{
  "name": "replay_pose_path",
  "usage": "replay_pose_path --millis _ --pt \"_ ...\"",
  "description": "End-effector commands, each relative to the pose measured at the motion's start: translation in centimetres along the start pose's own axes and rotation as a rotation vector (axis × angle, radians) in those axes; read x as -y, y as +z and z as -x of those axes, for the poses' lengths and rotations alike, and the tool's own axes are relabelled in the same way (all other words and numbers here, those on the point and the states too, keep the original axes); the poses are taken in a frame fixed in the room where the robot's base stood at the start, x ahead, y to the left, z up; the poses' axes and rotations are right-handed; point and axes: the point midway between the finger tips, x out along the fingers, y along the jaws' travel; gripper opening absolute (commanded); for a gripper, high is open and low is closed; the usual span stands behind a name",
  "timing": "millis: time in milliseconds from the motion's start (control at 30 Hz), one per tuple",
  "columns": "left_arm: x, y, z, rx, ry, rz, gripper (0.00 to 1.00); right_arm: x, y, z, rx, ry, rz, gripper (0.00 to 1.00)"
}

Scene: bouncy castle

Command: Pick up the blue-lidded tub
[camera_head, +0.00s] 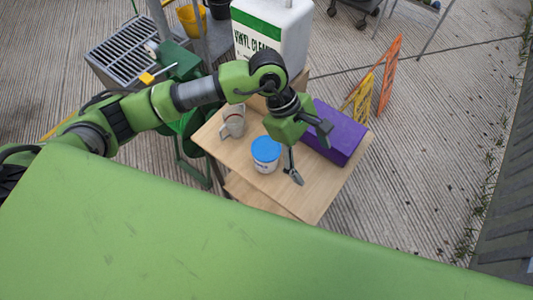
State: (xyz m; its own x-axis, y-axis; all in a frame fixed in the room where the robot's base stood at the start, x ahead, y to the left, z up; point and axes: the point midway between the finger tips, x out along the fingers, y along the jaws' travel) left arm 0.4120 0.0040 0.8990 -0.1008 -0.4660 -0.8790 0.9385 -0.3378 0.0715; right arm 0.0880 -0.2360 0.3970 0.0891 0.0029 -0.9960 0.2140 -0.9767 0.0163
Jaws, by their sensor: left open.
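The blue-lidded tub (266,154) stands upright on a small wooden table (315,198). It has a white body and a round blue lid. My left gripper (309,155) is open above the table, just right of the tub. One finger hangs down near the tub's right side and the other is farther right, by the purple box. Nothing is between the fingers that I can see. My right gripper is not in view.
A purple box (334,133) lies right behind the gripper. A light grey jug or mug (233,121) stands left of the tub. A white vinyl cleaner container (287,27) stands at the back. The table's front right corner is bare. An orange sign (391,70) stands beyond.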

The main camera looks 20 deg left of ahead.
Motion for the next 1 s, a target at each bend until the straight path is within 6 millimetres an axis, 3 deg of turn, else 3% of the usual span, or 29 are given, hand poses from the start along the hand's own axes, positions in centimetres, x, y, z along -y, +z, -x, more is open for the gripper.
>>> replay_pose_path --millis 33,100,233,367,700,1000 --pt "-0.2 -3.4 0.9 -0.126 -0.016 -0.029 0.74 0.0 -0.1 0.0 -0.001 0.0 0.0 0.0" --pt "-0.3 -7.4 2.2 -0.273 -0.043 -0.057 0.74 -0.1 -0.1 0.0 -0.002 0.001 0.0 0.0" --pt "-0.2 -11.8 4.4 -0.441 -0.082 -0.075 0.74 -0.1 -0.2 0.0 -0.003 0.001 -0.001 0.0" --pt "0.0 -13.3 4.7 -0.492 -0.097 -0.076 0.74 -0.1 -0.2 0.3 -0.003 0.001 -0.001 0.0" --pt "0.5 -16.1 -0.9 -0.489 -0.099 -0.075 0.74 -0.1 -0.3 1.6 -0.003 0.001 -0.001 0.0" --pt "0.7 -17.2 -3.0 -0.489 -0.098 -0.076 0.74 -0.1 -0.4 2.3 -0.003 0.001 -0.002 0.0"
